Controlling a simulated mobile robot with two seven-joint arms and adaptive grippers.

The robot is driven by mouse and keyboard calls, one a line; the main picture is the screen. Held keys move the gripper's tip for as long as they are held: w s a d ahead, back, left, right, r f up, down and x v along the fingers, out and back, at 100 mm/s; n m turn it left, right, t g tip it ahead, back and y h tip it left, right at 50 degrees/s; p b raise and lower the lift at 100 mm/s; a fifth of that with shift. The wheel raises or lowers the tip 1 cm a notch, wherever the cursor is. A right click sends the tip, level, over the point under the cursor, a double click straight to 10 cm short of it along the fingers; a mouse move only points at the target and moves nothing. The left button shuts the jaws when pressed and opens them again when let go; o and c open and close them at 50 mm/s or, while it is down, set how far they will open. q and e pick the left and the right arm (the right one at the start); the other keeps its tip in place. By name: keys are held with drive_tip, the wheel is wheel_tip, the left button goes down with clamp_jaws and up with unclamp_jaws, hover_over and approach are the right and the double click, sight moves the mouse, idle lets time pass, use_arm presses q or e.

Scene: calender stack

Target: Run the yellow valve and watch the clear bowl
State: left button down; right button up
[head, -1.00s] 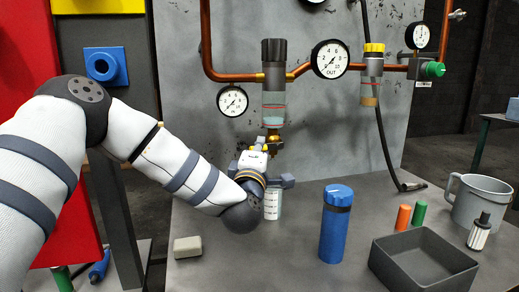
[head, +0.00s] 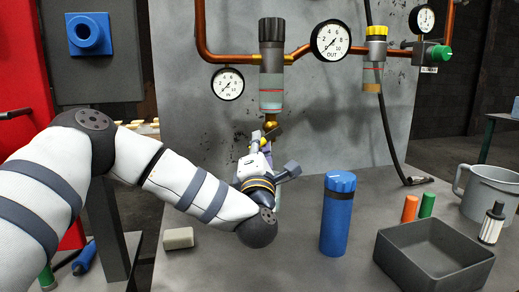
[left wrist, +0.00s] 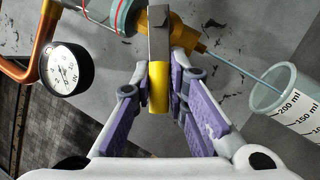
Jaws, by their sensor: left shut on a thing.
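The yellow valve (left wrist: 158,88) has a yellow-sleeved lever with a grey end, in the left wrist view. My left gripper (head: 263,152) is shut on the lever, its purple-padded fingers on either side. The clear bowl (head: 271,98) is above it in the head view, with pale teal liquid and red line marks; its lower part shows at the top of the left wrist view (left wrist: 103,12). A thin light-blue stream (left wrist: 232,67) runs from the brass outlet into a graduated beaker (left wrist: 272,98). In the head view my gripper hides most of the beaker. My right gripper is not in view.
The IN gauge (head: 228,84) and OUT gauge (head: 331,40) hang on the copper piping. A blue canister (head: 337,220) stands right of my gripper. An open dark tray (head: 436,278) and grey mug (head: 488,192) are farther right. A pale block (head: 178,238) lies left.

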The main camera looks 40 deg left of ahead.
use_arm(q)
drive_tip(key=shift+n, duration=0.5)
drive_tip(key=c, duration=1.6)
unclamp_jaws()
drive_tip(key=shift+s+d+f, duration=0.2)
drive_tip(key=v, duration=0.7)
idle(4.6)
